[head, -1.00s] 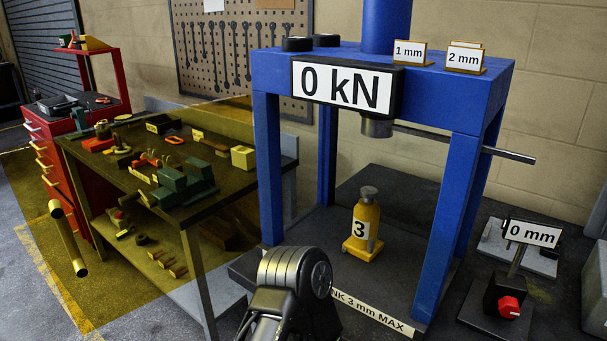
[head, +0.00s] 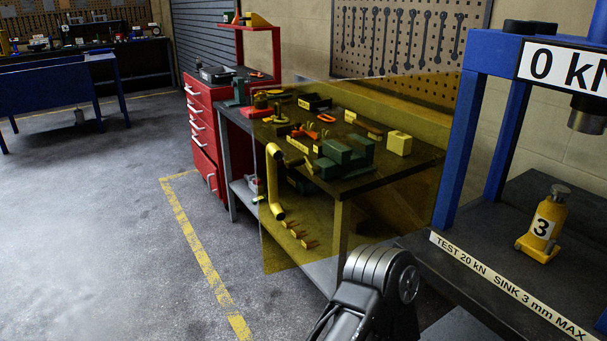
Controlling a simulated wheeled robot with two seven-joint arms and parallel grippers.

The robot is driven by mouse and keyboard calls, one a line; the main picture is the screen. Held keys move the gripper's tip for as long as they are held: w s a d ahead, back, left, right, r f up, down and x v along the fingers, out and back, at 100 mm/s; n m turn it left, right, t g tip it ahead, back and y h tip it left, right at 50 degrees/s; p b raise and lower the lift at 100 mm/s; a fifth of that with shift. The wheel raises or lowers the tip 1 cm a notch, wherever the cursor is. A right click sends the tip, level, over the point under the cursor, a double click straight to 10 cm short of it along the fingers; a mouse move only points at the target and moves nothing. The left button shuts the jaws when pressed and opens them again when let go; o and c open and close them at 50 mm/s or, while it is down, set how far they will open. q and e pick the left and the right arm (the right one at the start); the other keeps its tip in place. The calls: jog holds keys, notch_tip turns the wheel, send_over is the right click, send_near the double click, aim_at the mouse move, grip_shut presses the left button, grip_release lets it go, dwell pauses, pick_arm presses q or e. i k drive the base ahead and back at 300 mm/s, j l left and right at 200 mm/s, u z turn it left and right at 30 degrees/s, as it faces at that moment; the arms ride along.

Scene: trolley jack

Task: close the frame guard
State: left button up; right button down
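The frame guard (head: 390,210) is a see-through yellow panel at the left front post of the blue press frame (head: 462,150). It stands swung open, out to the left, with the workbench showing through it. Its yellow tubular handle (head: 274,182) is upright near the free left edge. The front of the press is uncovered. A yellow jack (head: 543,226) marked 3 stands upright on the press bed. A grey arm link of mine rises at the bottom middle, apart from the handle in the picture. Neither gripper's fingers are in view.
Behind the guard is a workbench with a green vise (head: 345,157) and small parts. A red drawer cabinet (head: 205,130) stands at its left end. The floor (head: 110,230) at left is clear, with a yellow line. A blue bench (head: 50,90) stands farther back.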

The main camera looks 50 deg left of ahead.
aim_at(274, 154)
jog(key=k+j, duration=0.1)
jog(key=j, duration=0.25)
jog(key=k+j, duration=0.15)
jog(key=j, duration=0.25)
jog(key=k+j, duration=0.1)
jog(key=j, duration=0.25)
jog(key=k+j, duration=0.1)
jog(key=j, duration=0.25)
jog(key=i+j+z, duration=0.15)
jog(key=j+z, duration=0.2)
jog(key=j, duration=0.45)
jog(key=j+z, duration=0.35)
jog(key=j, duration=0.5)
jog(key=i, duration=0.05)
